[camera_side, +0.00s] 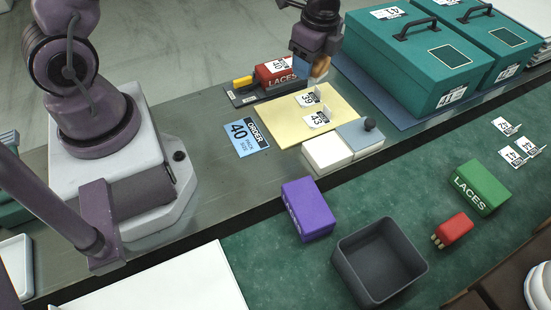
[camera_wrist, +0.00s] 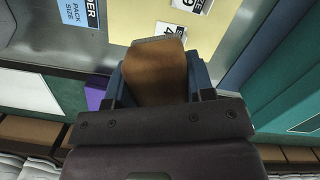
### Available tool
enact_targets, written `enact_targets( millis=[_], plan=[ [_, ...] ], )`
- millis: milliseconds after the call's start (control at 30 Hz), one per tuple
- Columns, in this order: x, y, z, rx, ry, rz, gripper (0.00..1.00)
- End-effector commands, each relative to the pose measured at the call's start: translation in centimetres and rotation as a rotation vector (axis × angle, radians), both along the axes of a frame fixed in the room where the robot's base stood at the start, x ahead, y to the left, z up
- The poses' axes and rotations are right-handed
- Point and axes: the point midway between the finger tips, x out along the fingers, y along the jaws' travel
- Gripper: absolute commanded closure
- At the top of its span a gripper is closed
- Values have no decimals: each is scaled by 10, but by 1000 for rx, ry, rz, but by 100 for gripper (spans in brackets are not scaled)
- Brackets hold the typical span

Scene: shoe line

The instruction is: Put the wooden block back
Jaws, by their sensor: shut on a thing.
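The wooden block (camera_wrist: 156,72) is a tan-brown piece held between the blue fingers of my gripper (camera_wrist: 158,88) in the wrist view. In the side view my gripper (camera_side: 313,67) is at the top centre, and part of the block (camera_side: 321,67) shows at its right. The gripper is beside the right end of a red LACES box (camera_side: 268,76) with a 40 label.
A yellow mat (camera_side: 277,122) with 39 and 43 cards lies in front, with a blue ORDER 40 card (camera_side: 246,138) at left. A white-and-grey box (camera_side: 341,147) stands at the mat's edge. Teal boxes (camera_side: 420,60) stand close right. A purple box (camera_side: 307,209) and dark bin (camera_side: 379,263) are nearer.

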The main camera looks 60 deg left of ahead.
Motion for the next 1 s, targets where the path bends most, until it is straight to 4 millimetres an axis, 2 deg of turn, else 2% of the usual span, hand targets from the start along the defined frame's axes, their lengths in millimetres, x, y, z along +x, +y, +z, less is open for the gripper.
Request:
enact_targets(
  millis=[33, 100, 200, 300, 400, 500, 600, 800, 1000],
  plan=[
    [-12, -25, -5, 2, 5, -72, 70],
    [-30, -52, -12, 2, 5, -158, 70],
    [-59, -82, -22, 2, 4, -267, 70],
    [-88, -101, -31, 2, 4, -349, 70],
    [-112, -109, -39, 2, 4, -401, 70],
    [-129, -108, -45, 1, 2, -413, 70],
    [-137, -104, -55, 1, 3, -399, 70],
    [-134, -108, -84, 1, 4, -395, 70],
    [-133, -108, -102, 1, 3, -394, 70]
  ],
)
